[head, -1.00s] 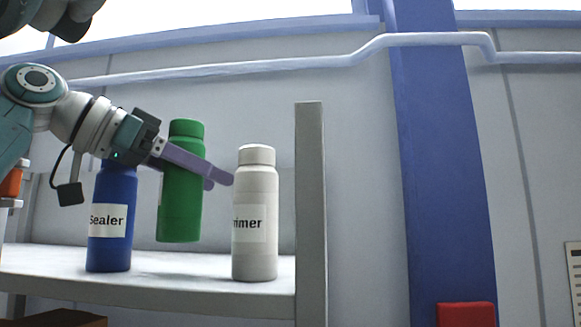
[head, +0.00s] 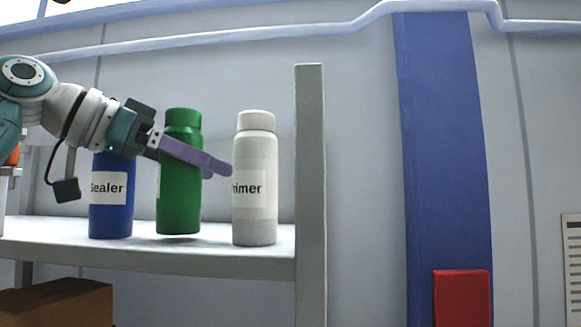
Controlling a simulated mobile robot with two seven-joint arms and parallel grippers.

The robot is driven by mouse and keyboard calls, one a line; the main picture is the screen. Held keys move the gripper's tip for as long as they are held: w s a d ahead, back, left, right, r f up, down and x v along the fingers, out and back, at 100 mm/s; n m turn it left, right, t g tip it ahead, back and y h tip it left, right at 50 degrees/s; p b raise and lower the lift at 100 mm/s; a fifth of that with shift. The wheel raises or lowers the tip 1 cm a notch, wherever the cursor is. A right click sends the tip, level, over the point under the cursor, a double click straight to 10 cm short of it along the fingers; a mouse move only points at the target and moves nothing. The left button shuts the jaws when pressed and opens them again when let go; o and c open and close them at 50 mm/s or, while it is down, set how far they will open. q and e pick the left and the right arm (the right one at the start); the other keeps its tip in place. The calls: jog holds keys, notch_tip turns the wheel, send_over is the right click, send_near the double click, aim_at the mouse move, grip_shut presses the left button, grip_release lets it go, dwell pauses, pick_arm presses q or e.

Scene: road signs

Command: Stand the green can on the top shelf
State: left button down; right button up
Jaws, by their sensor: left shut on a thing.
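The green can (head: 181,205) is upright in the head view, between a blue can labelled Sealer (head: 111,220) and a white can labelled "rimer" (head: 256,215), its first letter out of sight. My left gripper (head: 196,161) is shut on the green can's upper body, its purple fingers reaching toward the white can. The green can's base is at or just above the shelf (head: 200,258), with a dark shadow under it; I cannot tell if it touches. My right gripper is not in view.
A grey post (head: 310,200) stands at the shelf's right end, close to the white can. A brown box (head: 60,303) sits below the shelf. A red box (head: 461,297) is in front of a blue column (head: 445,150) at the right.

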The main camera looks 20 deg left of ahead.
pick_arm(q)
jog(key=shift+f+b, duration=0.4)
jog(key=shift+f, duration=0.05)
jog(key=shift+c, duration=1.4)
grip_release()
jog(key=shift+o, duration=1.4)
